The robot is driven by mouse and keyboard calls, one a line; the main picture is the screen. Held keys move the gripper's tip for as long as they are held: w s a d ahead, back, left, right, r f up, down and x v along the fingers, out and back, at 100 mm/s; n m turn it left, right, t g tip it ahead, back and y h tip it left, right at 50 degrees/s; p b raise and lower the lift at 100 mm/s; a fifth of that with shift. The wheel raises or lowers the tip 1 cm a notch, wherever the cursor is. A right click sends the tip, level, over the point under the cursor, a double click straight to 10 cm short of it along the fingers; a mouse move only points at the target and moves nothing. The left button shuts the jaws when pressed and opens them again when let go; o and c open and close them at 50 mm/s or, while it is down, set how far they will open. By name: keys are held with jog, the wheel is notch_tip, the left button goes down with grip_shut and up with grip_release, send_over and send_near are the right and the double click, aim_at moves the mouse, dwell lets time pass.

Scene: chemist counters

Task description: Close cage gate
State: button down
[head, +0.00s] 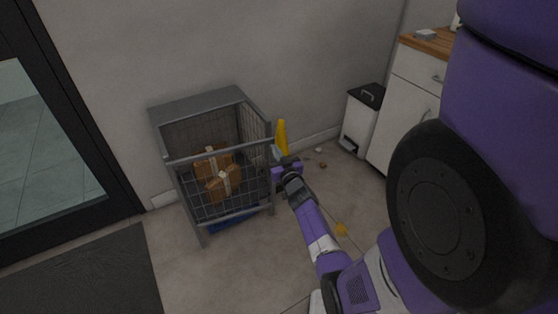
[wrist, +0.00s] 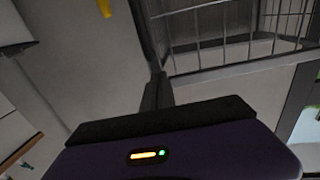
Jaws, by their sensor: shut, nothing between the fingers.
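The grey metal cage (head: 198,104) stands against the wall in the head view, with mesh sides and an open upper front. A mesh front panel with a top rail (head: 220,151) spans its lower front and looks like the gate; I cannot tell how far it stands from the frame. Two brown parcels sit behind the mesh. My gripper (head: 277,156) is shut and empty at the cage's right front edge. In the wrist view its dark fingers (wrist: 156,92) are close to a corner of the cage bars (wrist: 235,68); contact cannot be told.
A yellow object (head: 282,136) stands right of the cage, behind my gripper. A white bin (head: 361,124) and a white cabinet (head: 408,97) stand at the right. A blue item (head: 232,220) lies under the cage. A dark mat (head: 100,275) and a glass door (head: 45,150) are at the left.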

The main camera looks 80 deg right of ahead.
jog(key=shift+w+d, duration=0.15)
jog(key=shift+d, duration=0.05)
jog(key=b+x, duration=0.2)
jog(key=x, duration=0.4)
jog(key=shift+w+d+f, duration=0.1)
jog(key=shift+w+d, duration=0.05)
jog(key=shift+d, duration=0.2)
jog(key=shift+w+d+r, duration=0.1)
jog(key=shift+w+r, duration=0.15)
jog(key=shift+b, duration=0.3)
jog(key=shift+f, duration=0.1)
